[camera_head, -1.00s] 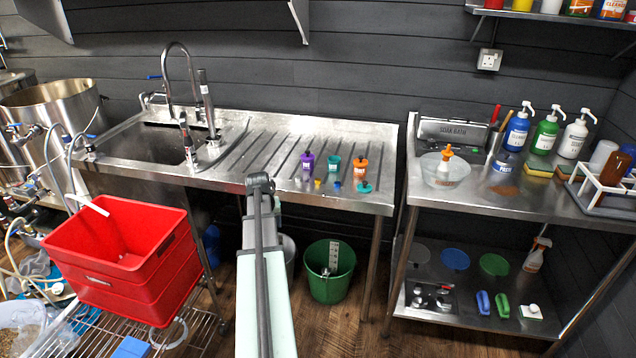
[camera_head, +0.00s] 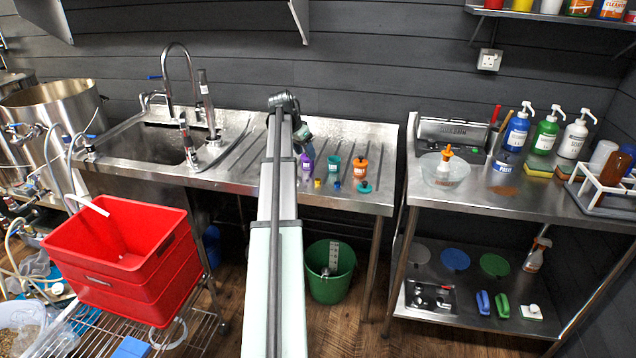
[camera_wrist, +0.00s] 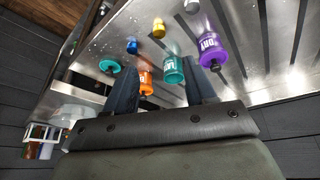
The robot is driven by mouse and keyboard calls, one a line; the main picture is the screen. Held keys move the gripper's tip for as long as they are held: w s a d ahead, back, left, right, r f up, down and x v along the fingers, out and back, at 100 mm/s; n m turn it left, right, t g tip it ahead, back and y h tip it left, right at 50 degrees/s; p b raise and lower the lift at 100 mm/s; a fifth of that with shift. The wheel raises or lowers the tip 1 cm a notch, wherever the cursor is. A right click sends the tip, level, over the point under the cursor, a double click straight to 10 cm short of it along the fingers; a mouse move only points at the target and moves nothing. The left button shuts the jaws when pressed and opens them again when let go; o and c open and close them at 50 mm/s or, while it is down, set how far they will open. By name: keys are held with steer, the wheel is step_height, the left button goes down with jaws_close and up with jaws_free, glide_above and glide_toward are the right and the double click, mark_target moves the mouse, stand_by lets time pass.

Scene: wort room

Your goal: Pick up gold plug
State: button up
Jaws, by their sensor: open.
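The gold plug (camera_head: 318,182) is a small yellow piece on the steel draining board (camera_head: 237,179), in front of the purple and teal bottles. In the wrist view the gold plug (camera_wrist: 158,27) is near the top, beyond my fingertips and apart from them. My gripper (camera_wrist: 160,70) is open, with its two dark fingers pointing toward the board and nothing visibly held. The orange bottle (camera_wrist: 146,84) and teal bottle (camera_wrist: 173,70) show in the gap between the fingers. In the head view, my gripper is mostly hidden behind my arm, left of the purple bottle.
A purple bottle (camera_head: 307,164), teal bottle (camera_head: 333,165) and orange bottle (camera_head: 360,166) stand in a row. A blue plug (camera_wrist: 132,46), silver plug (camera_wrist: 191,6) and teal disc (camera_wrist: 110,66) lie near the gold plug. The sink is left; the board's back right is clear.

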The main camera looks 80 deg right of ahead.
steer(key=m, duration=0.2)
glide_toward(318, 179)
steer(key=x, duration=0.2)
steer(key=shift+s+a+f, duration=0.1)
steer(key=shift+a+f, duration=0.1)
steer(key=shift+f, duration=0.15)
steer(key=shift+d+x, duration=0.15)
steer(key=shift+x, duration=1.25)
steer(key=shift+d+x, duration=0.15)
steer(key=shift+x, duration=1.25)
steer(key=shift+r, duration=0.1)
jaws_close()
